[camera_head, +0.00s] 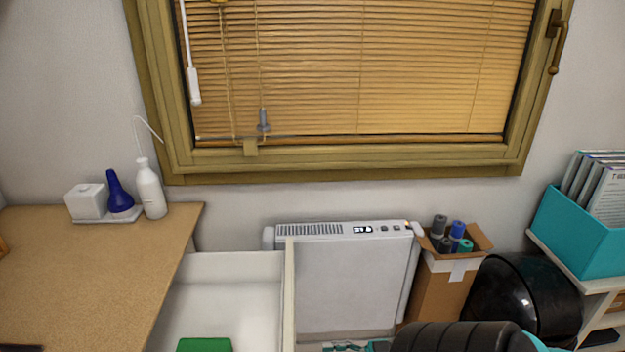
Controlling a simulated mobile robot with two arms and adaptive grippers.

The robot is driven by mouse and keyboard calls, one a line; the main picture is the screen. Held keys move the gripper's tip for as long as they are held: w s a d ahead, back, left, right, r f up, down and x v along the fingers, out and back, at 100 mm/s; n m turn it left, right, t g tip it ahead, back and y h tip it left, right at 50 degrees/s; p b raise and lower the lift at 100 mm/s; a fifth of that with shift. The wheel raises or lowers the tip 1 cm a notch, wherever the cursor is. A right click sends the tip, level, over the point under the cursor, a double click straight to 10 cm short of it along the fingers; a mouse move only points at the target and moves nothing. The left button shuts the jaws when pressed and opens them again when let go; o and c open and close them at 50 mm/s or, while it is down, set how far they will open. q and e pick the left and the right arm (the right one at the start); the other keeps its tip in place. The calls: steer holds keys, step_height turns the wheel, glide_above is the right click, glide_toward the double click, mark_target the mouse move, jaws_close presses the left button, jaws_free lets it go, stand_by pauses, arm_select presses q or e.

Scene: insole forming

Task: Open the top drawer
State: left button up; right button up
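A white drawer (288,303) stands pulled out beside the right edge of the wooden table (85,260). Its inside is visible from above. A green object (204,345) lies in it near the bottom edge of the picture. Neither of my grippers can be made out in the head view.
A white heater (350,275) stands against the wall right of the drawer. A cardboard box (440,290) with rolls and a glossy black rounded thing (525,295) stand further right, near a shelf with a teal bin (580,235). Bottles (150,190) stand at the table's back.

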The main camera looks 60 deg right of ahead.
steer(key=shift+v, duration=2.6)
